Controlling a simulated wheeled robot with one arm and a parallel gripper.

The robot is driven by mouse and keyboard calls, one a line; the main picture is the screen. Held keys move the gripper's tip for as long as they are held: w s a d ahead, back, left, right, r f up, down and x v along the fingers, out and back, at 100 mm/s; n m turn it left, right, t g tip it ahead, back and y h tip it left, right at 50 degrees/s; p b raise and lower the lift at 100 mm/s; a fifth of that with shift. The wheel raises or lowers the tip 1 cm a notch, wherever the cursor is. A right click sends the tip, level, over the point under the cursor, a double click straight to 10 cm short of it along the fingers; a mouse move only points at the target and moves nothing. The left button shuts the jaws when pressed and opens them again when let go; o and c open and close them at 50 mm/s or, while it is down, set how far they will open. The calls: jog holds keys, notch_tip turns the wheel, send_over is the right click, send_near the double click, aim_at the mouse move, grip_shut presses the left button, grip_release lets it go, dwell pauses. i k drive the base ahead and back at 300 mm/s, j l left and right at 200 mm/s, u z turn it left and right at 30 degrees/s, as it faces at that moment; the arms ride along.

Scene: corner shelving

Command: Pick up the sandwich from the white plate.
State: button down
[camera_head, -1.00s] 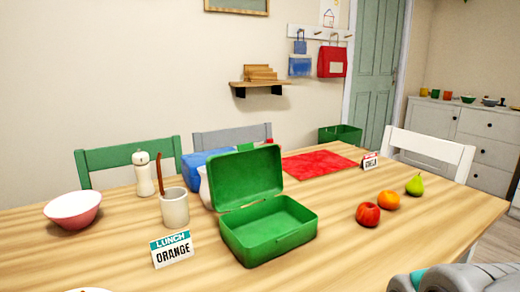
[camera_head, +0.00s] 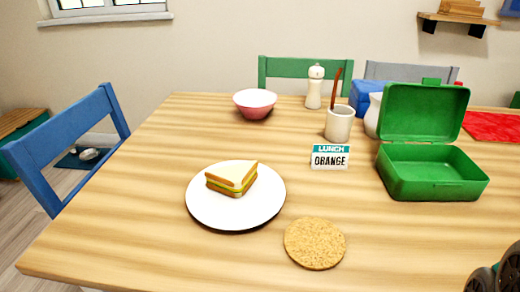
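The sandwich (camera_head: 232,179), a cut triangle with pale bread and a yellow and green filling, lies on the white plate (camera_head: 262,208). The plate sits on the wooden table, left of the middle of the view. Part of my gripper or arm shows dark at the bottom right corner. It is far to the right of the plate and touches neither the plate nor the sandwich. Its fingertips are not visible.
A cork coaster (camera_head: 315,243) lies right of the plate. Behind stand a sign reading "LUNCH ORANGE" (camera_head: 330,158), a cup (camera_head: 339,126), a pink bowl (camera_head: 255,104) and an open green lunchbox (camera_head: 430,180). A blue chair (camera_head: 75,145) is at the left. The table's front left is clear.

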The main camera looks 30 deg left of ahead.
aim_at(234, 181)
jog(key=u, duration=1.65)
jog(key=k+j, duration=0.1)
jog(key=j, duration=0.15)
jog(key=k+j+z, duration=0.1)
jog(key=j, duration=0.2)
